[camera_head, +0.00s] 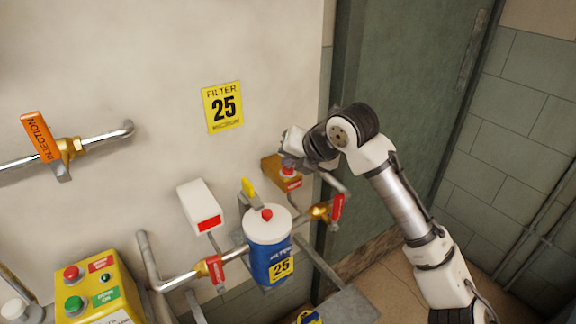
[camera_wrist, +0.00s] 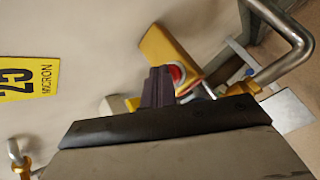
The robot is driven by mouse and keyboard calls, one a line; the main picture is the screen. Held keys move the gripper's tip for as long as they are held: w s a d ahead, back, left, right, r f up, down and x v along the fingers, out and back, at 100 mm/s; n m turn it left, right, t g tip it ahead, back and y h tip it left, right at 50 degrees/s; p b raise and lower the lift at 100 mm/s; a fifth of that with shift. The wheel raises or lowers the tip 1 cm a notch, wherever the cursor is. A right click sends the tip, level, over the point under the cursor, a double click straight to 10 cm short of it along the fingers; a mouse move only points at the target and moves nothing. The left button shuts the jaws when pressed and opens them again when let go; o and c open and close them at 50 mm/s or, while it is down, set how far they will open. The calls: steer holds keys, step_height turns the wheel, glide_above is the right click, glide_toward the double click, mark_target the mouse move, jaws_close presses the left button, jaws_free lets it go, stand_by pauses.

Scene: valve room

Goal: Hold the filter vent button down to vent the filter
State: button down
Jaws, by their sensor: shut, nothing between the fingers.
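An orange box (camera_head: 271,168) with a red button (camera_head: 288,171) and a red label is fixed on the wall, right of the filter. I take this for the filter vent button; its label is too small to read. My gripper (camera_head: 287,160) is shut and empty, close at the button. In the wrist view the shut fingers (camera_wrist: 158,86) overlap the left side of the red button (camera_wrist: 178,72) on the orange box (camera_wrist: 170,50). I cannot tell whether they touch it. The blue filter (camera_head: 262,262) has a white lid with a small red knob (camera_head: 267,214).
Red-handled valves (camera_head: 216,270) and (camera_head: 337,207) sit on the pipe either side of the filter. A white box with a red display (camera_head: 201,207) is left of it. A yellow panel (camera_head: 95,285) and an orange INJECTION lever (camera_head: 40,136) are farther left. A green door (camera_head: 410,80) stands behind my arm.

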mark_target(291, 171)
steer(key=shift+r, duration=0.1)
steer(key=shift+r+p, duration=0.6)
steer(key=shift+r, duration=0.3)
steer(key=shift+r, duration=0.1)
step_height(291, 171, up, 5)
steer(key=p, duration=0.3)
stand_by(0.5)
